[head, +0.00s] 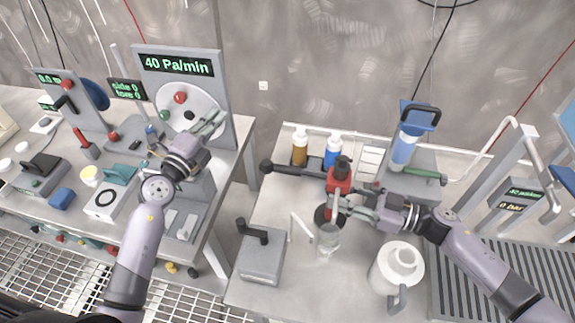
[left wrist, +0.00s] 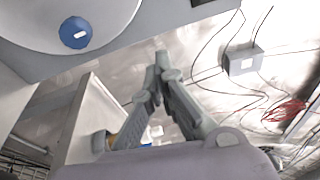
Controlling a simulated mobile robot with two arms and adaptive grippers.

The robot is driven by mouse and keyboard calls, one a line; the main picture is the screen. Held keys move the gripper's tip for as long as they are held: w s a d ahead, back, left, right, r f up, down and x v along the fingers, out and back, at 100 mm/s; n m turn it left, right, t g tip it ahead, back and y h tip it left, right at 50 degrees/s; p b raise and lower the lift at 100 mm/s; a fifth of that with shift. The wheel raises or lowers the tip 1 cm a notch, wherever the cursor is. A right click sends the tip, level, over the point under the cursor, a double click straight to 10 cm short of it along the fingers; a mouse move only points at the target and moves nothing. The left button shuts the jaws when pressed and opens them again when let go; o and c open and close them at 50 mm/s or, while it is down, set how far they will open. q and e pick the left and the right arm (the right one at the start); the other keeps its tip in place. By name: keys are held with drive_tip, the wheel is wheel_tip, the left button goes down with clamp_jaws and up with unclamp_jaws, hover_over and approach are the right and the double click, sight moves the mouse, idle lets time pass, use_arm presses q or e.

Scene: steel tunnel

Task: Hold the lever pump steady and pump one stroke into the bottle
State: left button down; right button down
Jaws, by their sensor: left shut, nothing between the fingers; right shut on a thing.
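The lever pump (head: 340,182) has a red body and a black top, with a dark lever (head: 300,170) reaching left to a round black knob. A clear bottle (head: 329,242) stands on the bench just in front of the pump. My right gripper (head: 343,207) comes in from the right and is shut on the lower part of the pump; its fingers hide part of it. My left gripper (head: 219,119) is shut and empty in front of the dial panel, well left of the lever knob. Its fingertips (left wrist: 161,58) meet in the left wrist view.
The panel (head: 228,85) reading "40 Pa/min" stands behind my left gripper. Brown (head: 300,148) and blue (head: 332,152) bottles stand behind the pump. A white jug (head: 397,268) and a grey box with a handle (head: 262,258) flank the clear bottle. A gap separates the two benches.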

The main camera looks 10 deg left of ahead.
use_arm(q)
drive_tip(key=w+d+r+m+g+h, duration=0.1)
drive_tip(key=d+r+m+g+h, duration=0.45)
drive_tip(key=d+m, duration=0.35)
drive_tip(key=w+d+r+m+g+h, duration=0.1)
drive_tip(key=d+r+m+g+h, duration=0.3)
drive_tip(key=d+r+m, duration=0.4)
drive_tip(key=m+g+y, duration=0.9)
drive_tip(key=m+y, duration=0.2)
drive_tip(key=m, duration=0.5)
hover_over(286, 167)
drive_tip(key=a, duration=0.3)
drive_tip(key=a+x, duration=0.1)
drive_tip(key=x, duration=0.5)
drive_tip(key=shift+w+f, duration=0.1)
drive_tip(key=shift+x, duration=3.45)
drive_tip(key=shift+d, duration=0.15)
